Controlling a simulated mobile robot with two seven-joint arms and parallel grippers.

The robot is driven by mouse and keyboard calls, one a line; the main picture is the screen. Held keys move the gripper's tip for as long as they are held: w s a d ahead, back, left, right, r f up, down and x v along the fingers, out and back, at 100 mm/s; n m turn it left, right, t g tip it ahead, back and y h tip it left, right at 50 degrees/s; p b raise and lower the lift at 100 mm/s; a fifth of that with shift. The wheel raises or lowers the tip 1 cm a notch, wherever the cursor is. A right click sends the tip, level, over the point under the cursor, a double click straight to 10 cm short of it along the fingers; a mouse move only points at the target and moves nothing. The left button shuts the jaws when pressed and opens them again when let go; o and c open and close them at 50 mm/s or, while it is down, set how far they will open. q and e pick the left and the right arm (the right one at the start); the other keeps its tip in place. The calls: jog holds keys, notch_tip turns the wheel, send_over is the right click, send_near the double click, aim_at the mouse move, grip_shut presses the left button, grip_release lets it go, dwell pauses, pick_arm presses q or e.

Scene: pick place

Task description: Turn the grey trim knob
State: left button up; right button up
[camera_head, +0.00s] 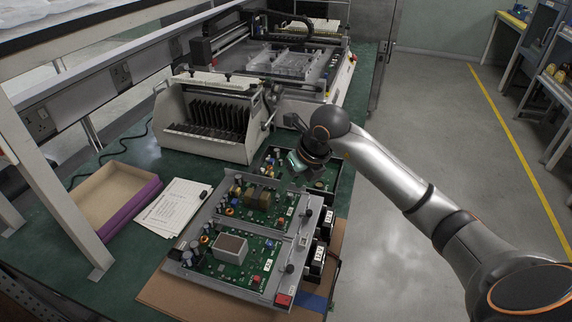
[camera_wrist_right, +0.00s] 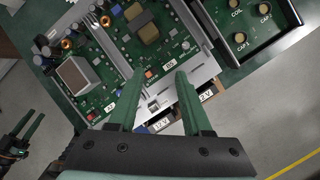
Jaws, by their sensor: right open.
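My right gripper (camera_head: 298,160) is over the far end of the circuit boards in the head view. In the right wrist view its two green fingers (camera_wrist_right: 160,75) are apart with nothing held between them. The grey metal rail (camera_wrist_right: 203,72) of the board unit lies beneath them. The rail also shows in the head view, with small dark knobs (camera_head: 309,212) and (camera_head: 290,268) on it. I cannot tell which small part is the grey trim knob. My left gripper (camera_wrist_right: 24,127) shows at the left edge of the wrist view, its fingers apart, away from the boards.
Two green boards (camera_head: 238,262) sit in the grey unit, with 12 V blocks (camera_head: 317,258) at its right side. A board rack (camera_head: 209,118) stands behind. Papers (camera_head: 172,206) and a purple-edged box (camera_head: 117,195) are at left. Open floor lies right of the bench.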

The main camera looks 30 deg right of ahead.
aim_at(291, 195)
jog(key=shift+m+h, duration=0.4)
jog(key=shift+h, duration=0.3)
jog(key=w+d+f, duration=0.1)
jog(key=w+f, duration=0.1)
jog(key=f, duration=0.1)
jog(key=w+d+f, duration=0.1)
jog(key=f, duration=0.2)
jog(key=w+d+f+p, duration=0.1)
jog(key=w+f, duration=0.1)
jog(key=f, duration=0.1)
jog(key=shift+w+d+f, duration=0.25)
jog(key=shift+w+d, duration=0.05)
jog(key=shift+d, duration=0.05)
jog(key=shift+c, duration=0.3)
grip_shut()
